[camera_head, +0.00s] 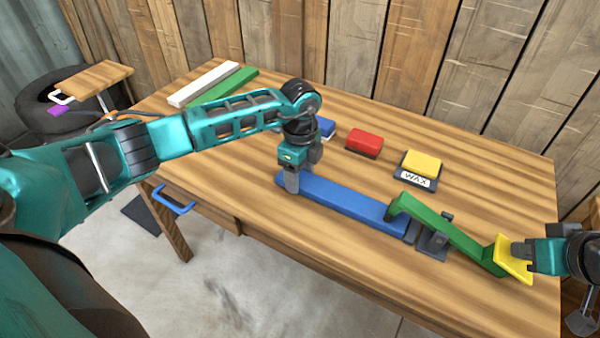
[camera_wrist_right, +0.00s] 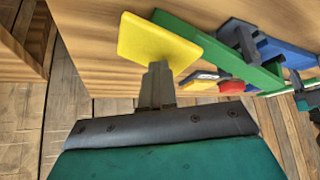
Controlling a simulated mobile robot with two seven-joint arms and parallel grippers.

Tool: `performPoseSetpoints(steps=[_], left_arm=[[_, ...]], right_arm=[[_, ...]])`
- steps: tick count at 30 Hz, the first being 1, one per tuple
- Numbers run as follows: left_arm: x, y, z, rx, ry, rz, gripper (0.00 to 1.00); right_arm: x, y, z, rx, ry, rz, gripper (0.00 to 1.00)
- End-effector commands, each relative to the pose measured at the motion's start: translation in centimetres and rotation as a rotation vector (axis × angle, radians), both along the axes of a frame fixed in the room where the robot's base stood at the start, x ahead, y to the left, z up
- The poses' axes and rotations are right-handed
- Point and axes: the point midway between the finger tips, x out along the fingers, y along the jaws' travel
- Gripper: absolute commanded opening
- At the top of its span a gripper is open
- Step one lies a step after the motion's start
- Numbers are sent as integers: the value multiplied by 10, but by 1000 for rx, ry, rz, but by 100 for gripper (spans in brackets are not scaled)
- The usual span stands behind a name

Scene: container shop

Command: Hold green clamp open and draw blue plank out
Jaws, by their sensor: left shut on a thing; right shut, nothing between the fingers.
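The blue plank (camera_head: 345,202) lies along the table's front, its right end at the green clamp (camera_head: 455,236). The clamp is a green lever on a dark grey base with a yellow pad (camera_head: 513,262) at its right end. Its left jaw is over or beside the plank's end; I cannot tell whether it touches. My left gripper (camera_head: 297,182) is shut on the plank's left end. My right gripper (camera_head: 522,250) is shut and empty, its fingertips at the yellow pad. In the right wrist view the closed fingers (camera_wrist_right: 157,85) meet the pad (camera_wrist_right: 158,42).
Behind the plank sit a red block (camera_head: 365,142), a yellow block (camera_head: 422,162) on a base marked WAX, and a partly hidden blue block (camera_head: 326,127). White (camera_head: 205,84) and green (camera_head: 225,86) bars lie at the back left. A blue handle (camera_head: 174,202) sticks out in front.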

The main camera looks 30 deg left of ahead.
Motion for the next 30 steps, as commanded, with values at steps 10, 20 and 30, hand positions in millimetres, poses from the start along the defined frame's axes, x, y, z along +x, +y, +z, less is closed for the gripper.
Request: performPoseSetpoints(steps=[10,20,30], left_arm=[[0,9,2,-1,-1,3,21],[0,25,2,-1,-1,2,21],[0,42,2,0,0,2,21]], right_arm=[[-2,1,-3,0,7,2,0],[-2,1,-3,0,7,2,0],[-2,1,-3,0,7,2,0]])
